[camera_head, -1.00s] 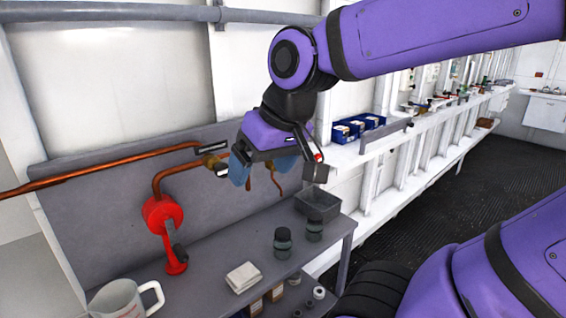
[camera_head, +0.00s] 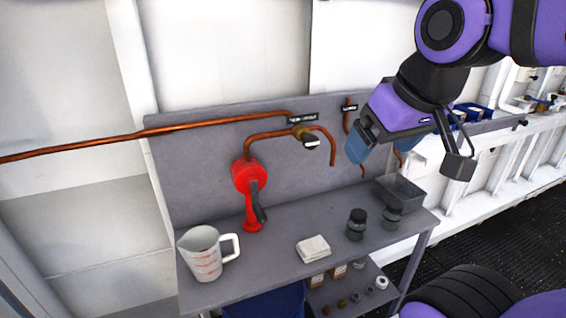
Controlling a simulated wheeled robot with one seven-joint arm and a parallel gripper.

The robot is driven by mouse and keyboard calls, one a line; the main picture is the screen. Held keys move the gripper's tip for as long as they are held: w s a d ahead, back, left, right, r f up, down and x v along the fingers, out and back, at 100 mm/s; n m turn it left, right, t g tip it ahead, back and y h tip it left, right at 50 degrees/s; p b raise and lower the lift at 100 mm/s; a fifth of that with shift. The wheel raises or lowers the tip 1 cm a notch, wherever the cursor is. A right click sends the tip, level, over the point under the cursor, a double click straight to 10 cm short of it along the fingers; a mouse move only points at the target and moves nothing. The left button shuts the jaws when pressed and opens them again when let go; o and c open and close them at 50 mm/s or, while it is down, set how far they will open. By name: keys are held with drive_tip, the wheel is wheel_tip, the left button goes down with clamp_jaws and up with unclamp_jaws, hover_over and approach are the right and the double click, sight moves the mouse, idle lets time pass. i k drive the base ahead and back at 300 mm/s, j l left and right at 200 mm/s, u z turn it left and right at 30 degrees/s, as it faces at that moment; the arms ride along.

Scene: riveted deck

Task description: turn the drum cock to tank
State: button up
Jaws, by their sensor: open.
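The brass cock (camera_head: 300,132) sits on copper pipework against the grey back panel (camera_head: 205,150), under a black label (camera_head: 303,118) too small to read surely.
A red hand pump (camera_head: 248,177) with a dark handle is left of the cock. The grey bench (camera_head: 275,262) holds a measuring jug (camera_head: 203,254), folded cloth (camera_head: 313,248), two dark jars (camera_head: 356,224) and a grey bin (camera_head: 402,194). A second label (camera_head: 349,107) marks another pipe.

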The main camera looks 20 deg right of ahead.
sight(310, 142)
drive_tip(key=i+l, duration=0.2)
drive_tip(key=l, duration=0.15)
drive_tip(key=i+l, duration=0.15)
drive_tip(key=l, duration=0.25)
drive_tip(key=i+l, duration=0.2)
drive_tip(key=l, duration=0.15)
drive_tip(key=z, duration=0.05)
